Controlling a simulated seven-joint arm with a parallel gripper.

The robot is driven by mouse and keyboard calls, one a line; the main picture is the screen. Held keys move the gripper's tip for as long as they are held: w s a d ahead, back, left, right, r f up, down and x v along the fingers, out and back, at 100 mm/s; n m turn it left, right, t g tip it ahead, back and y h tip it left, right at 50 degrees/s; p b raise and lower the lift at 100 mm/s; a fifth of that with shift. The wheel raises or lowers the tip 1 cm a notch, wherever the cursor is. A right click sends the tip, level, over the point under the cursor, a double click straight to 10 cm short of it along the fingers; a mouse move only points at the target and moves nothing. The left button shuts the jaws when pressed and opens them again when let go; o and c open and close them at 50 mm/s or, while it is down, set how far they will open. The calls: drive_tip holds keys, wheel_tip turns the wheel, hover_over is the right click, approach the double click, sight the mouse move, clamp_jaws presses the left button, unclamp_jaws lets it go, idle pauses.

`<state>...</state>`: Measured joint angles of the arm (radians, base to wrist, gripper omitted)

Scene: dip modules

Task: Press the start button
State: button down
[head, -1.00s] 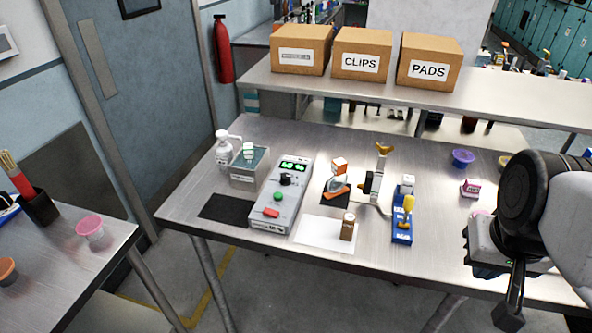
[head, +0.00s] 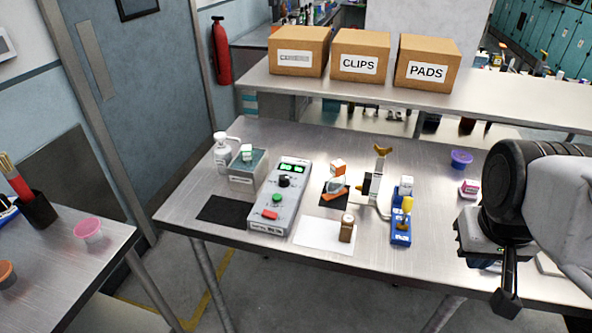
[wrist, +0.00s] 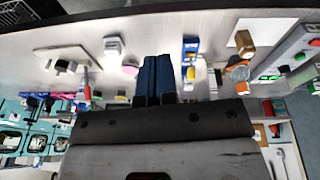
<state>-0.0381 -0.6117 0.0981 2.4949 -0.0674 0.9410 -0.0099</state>
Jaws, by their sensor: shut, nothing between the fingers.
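The grey control box (head: 262,222) stands on the steel table left of centre in the head view. It has a lit green display (head: 292,167), a black knob (head: 284,181), a green button (head: 277,200) and a red button (head: 269,215). I cannot read which button is marked start. The box also shows, cut off, at the right edge of the wrist view (wrist: 308,48). My gripper (head: 505,300) is at the right of the head view, well to the right of the box. Its dark blue fingers are together and empty in the wrist view (wrist: 156,75).
Between my gripper and the box stand a blue stand (head: 401,236), a metal stand with a clamp (head: 381,165), an orange-capped item (head: 337,168) and a small bottle (head: 347,228) on white paper. A water bath (head: 243,178) is behind left. Cartons (head: 360,52) sit on the rear shelf.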

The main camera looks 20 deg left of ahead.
drive_tip(key=w+a+n+h, duration=0.2)
drive_tip(key=w+a+n, duration=0.45)
drive_tip(key=w, duration=0.35)
drive_tip(key=n+t+h, duration=0.1)
drive_tip(key=n+t, duration=0.5)
drive_tip(key=n, duration=0.9)
hover_over(278, 197)
wheel_tip(278, 197, down, 5)
drive_tip(key=shift+s, duration=0.1)
drive_tip(key=shift+f, duration=0.2)
drive_tip(key=shift+f, duration=4.25)
